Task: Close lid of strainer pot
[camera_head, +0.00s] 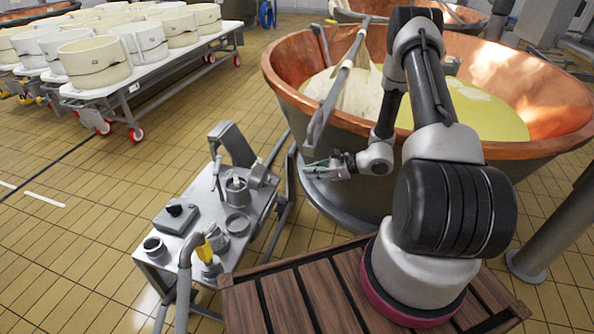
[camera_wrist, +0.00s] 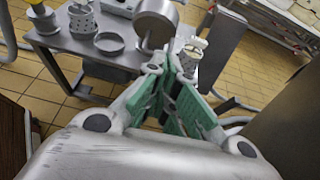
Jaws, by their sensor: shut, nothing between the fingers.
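A grey metal pot (camera_head: 237,190) stands on the steel table's far half. A tilted pale round piece (camera_head: 258,173) beside it looks like its raised lid, though I cannot be sure; it seems to show in the wrist view as a grey disc (camera_wrist: 155,22). A small perforated pot (camera_wrist: 82,20) stands left of it in the wrist view, beside a shallow ring (camera_wrist: 108,43). My gripper (camera_head: 312,170) is to the right of the table, beside the vat, apart from these things. Its green-padded fingers (camera_wrist: 177,95) are shut and empty. They partly hide the table's right end in the wrist view.
The steel table (camera_head: 170,278) also carries a dark-topped box (camera_head: 176,216), a cup (camera_head: 154,247) and a pipe with a yellow handle (camera_head: 205,248). A large copper vat (camera_head: 290,85) stands close behind my gripper. White tubs (camera_head: 95,62) fill a cart. Tiled floor is free at left.

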